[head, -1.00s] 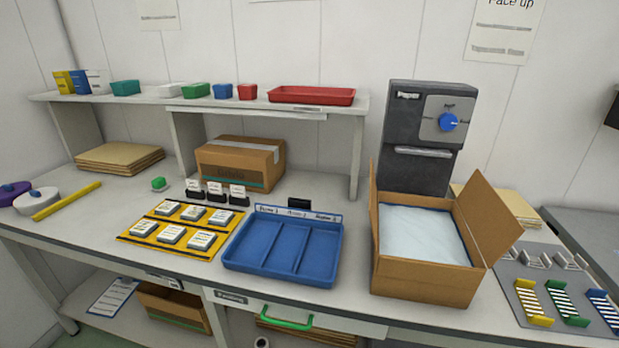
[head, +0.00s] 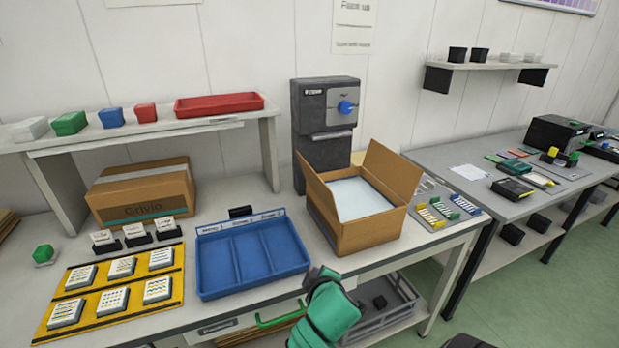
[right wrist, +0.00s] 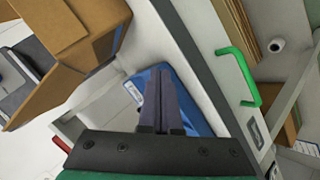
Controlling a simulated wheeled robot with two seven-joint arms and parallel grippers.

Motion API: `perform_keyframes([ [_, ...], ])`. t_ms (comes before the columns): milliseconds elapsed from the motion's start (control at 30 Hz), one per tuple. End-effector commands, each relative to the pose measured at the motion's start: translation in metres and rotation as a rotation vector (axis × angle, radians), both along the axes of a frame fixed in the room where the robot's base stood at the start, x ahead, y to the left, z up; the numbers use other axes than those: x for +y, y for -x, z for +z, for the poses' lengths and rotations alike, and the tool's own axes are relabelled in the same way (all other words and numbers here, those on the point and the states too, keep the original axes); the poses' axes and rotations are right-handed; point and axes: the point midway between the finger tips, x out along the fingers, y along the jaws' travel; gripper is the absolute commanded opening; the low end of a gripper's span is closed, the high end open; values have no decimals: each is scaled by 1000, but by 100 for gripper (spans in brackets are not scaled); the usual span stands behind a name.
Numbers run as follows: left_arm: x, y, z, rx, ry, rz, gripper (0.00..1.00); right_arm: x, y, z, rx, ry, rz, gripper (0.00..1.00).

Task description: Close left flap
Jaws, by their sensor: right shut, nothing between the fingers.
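An open cardboard box (head: 372,234) stands on the table right of centre, with a pale sheet (head: 360,198) inside. Its left flap (head: 316,189) stands up and leans outward, and its right flap (head: 392,172) stands up too. Cardboard of the box (right wrist: 95,52) fills the upper left of the right wrist view. My right gripper (head: 318,276) is in front of the table edge, below and left of the box and apart from it. In the right wrist view its fingers (right wrist: 160,85) are together with nothing between them. My left gripper is out of sight.
A blue divided tray (head: 207,290) lies left of the box. A dark machine (head: 322,165) stands behind the box. A rack of coloured strips (head: 425,187) is to its right. A green handle (head: 280,317) sticks out from the table front.

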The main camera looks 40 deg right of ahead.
Motion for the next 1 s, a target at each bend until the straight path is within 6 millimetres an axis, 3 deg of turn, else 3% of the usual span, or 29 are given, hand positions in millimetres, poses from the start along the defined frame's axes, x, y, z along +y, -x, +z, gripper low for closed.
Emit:
perform_keyframes([
  [167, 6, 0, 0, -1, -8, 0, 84, -27, -40, 73, -111, 471, 91, 0],
  [300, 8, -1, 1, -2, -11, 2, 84, -24, -63, 121, -122, 824, 172, 0],
  [400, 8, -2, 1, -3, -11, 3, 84, -18, -74, 140, -110, 990, 214, 0],
  [567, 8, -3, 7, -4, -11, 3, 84, -23, -89, 147, -104, 1032, 225, 0],
  [933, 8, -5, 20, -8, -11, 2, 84, -66, -155, 151, -106, 1027, 224, 0],
  [1000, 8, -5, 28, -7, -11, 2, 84, -77, -158, 156, -102, 1025, 223, 0],
])
